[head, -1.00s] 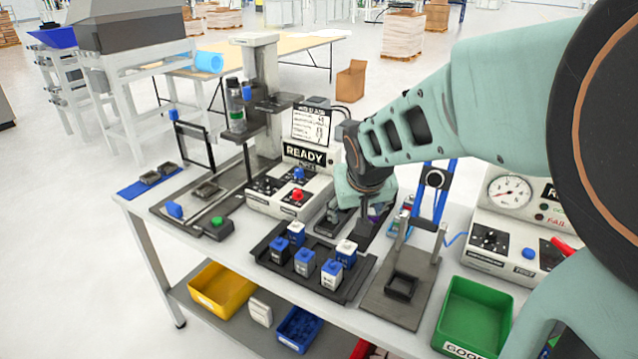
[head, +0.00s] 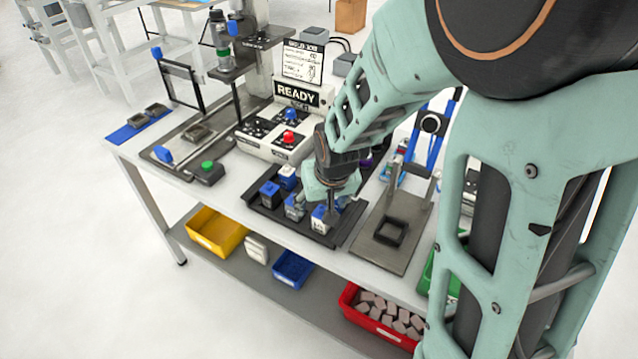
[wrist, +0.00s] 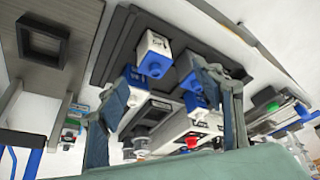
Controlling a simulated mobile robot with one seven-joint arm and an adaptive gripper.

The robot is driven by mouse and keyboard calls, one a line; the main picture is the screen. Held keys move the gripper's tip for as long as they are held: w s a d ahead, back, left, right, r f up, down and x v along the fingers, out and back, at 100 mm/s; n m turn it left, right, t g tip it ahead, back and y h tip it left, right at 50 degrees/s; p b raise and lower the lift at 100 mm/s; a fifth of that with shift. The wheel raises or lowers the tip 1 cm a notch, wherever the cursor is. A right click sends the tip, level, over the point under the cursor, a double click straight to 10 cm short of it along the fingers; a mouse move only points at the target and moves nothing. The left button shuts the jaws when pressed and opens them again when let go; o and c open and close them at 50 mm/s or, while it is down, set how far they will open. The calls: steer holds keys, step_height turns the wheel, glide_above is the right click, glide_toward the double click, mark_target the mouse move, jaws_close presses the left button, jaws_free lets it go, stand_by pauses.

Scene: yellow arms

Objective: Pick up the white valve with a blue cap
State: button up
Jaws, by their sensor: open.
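In the head view a white valve with a blue cap (head: 319,219) stands near the front right of the black tray (head: 262,219). A second white valve with a blue cap (head: 288,177) stands at the back of the tray. A grey valve (head: 294,207) and a blue valve (head: 269,193) stand to the left. My gripper (head: 331,212) is low over the tray's right part, partly hiding the valves there. In the wrist view my open gripper (wrist: 167,82) has its fingers apart, with a white valve with a blue cap (wrist: 155,52) beyond the gap. I see no grip on any valve.
A dark metal fixture (head: 385,240) with a square frame stands right of the tray. The control box (head: 275,140) is behind it. Yellow (head: 216,232), blue (head: 293,268) and red (head: 380,318) bins sit on the lower shelf. Bare table lies along the front edge.

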mark_target(323, 209)
steer(key=shift+d+p+x, duration=0.15)
steer(key=shift+d+x, duration=0.05)
steer(key=shift+x, duration=1.1)
steer(key=shift+d+p+x, duration=0.15)
steer(key=shift+x, duration=1.15)
steer(key=c, duration=1.3)
steer(key=shift+o, duration=0.2)
steer(key=shift+r, duration=0.1)
